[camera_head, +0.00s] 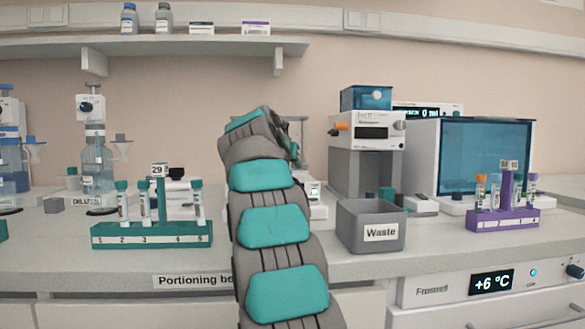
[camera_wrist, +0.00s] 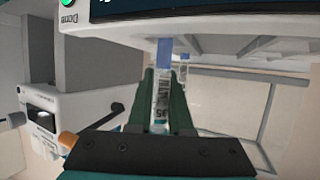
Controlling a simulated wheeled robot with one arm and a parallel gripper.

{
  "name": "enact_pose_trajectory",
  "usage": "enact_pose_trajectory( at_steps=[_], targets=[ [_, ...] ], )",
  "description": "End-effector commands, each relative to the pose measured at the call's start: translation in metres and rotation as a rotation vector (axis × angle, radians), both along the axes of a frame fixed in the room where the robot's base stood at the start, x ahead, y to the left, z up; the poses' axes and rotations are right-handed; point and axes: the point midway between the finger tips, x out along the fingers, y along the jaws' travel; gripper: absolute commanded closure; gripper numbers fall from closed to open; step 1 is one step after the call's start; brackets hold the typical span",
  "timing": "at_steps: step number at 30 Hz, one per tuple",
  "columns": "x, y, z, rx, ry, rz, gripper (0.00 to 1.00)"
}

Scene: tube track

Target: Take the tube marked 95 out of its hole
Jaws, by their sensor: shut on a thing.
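In the wrist view, my gripper (camera_wrist: 163,92) is shut on a slim clear tube (camera_wrist: 161,98) with a blue cap (camera_wrist: 164,52). The tube stands between the two green fingers, and its label has dark print that looks like 95. The cap overlaps the lower edge of a white device in the picture; I cannot tell whether they touch. In the head view my arm hides the gripper and this tube.
A green rack (camera_head: 150,236) with several tubes stands left of my arm. A grey Waste bin (camera_head: 371,232) stands just right of it, and a purple rack (camera_head: 503,222) is farther right. A tall white device (camera_head: 366,135) stands behind the bin.

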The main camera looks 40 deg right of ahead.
Motion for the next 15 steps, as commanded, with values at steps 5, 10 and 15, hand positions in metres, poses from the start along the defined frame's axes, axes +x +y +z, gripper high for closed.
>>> enact_pose_trajectory(
  at_steps=[5, 10, 15],
  targets=[
    [0.000, 0.000, 0.014, 0.000, -0.002, 0.000, 1.00],
    [0.000, 0.000, 0.025, 0.000, -0.003, 0.000, 1.00],
    [0.001, 0.001, 0.035, -0.001, -0.004, 0.002, 1.00]
  ],
)
